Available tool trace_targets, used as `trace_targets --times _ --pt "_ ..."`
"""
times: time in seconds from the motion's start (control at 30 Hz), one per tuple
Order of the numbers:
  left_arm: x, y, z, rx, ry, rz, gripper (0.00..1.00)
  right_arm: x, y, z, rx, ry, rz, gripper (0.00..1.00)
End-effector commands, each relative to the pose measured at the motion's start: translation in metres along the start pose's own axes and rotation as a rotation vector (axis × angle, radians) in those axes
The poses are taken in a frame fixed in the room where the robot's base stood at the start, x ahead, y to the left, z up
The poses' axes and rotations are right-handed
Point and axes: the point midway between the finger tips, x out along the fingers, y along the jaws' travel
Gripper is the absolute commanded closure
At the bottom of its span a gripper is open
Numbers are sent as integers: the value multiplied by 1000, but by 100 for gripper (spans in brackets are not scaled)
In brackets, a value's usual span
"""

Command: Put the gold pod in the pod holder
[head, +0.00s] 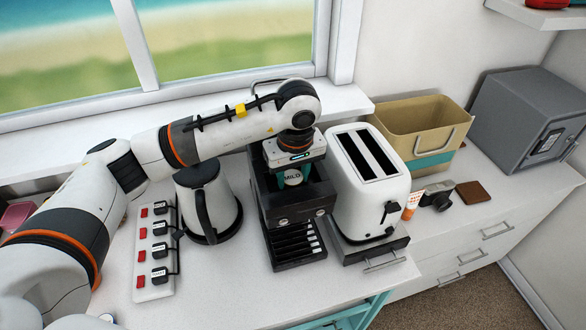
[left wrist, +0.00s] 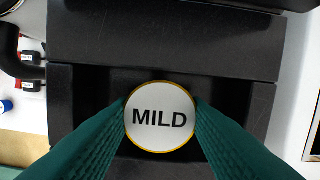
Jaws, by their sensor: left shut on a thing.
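The gold pod (head: 293,178) has a white lid marked MILD; its thin gold rim shows in the left wrist view (left wrist: 160,117). My left gripper (head: 290,173) is shut on the pod, with one teal finger on each side of it. The gripper points down into the open upper part of the black coffee machine (head: 283,222), which also fills most of the left wrist view (left wrist: 165,40). The pod is over the machine's dark recess. The pod holder cannot be made out under the pod, and I cannot tell whether the pod touches it. My right gripper is out of view.
A white toaster (head: 370,185) stands close on the right of the machine. A white and black kettle (head: 207,200) and a power strip (head: 153,250) with red switches are on the left. The window (head: 230,45) is behind. The front counter is mostly clear.

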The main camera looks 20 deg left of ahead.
Motion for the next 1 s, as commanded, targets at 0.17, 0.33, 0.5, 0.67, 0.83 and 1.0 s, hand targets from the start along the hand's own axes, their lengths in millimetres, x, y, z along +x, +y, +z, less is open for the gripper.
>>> trace_targets --times 0.17,0.33,0.5,0.67,0.83,1.0 --pt "1 0 0 -1 -1 0 80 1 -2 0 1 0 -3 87" --pt "5 0 0 -1 -1 0 80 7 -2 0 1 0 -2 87" --pt "3 0 0 -1 0 0 37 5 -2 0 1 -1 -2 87" --pt "3 0 0 -1 0 0 37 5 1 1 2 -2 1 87" --pt "-1 0 0 -1 0 0 37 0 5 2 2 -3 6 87" --pt "-18 -1 1 -1 -5 -6 37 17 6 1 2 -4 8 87"
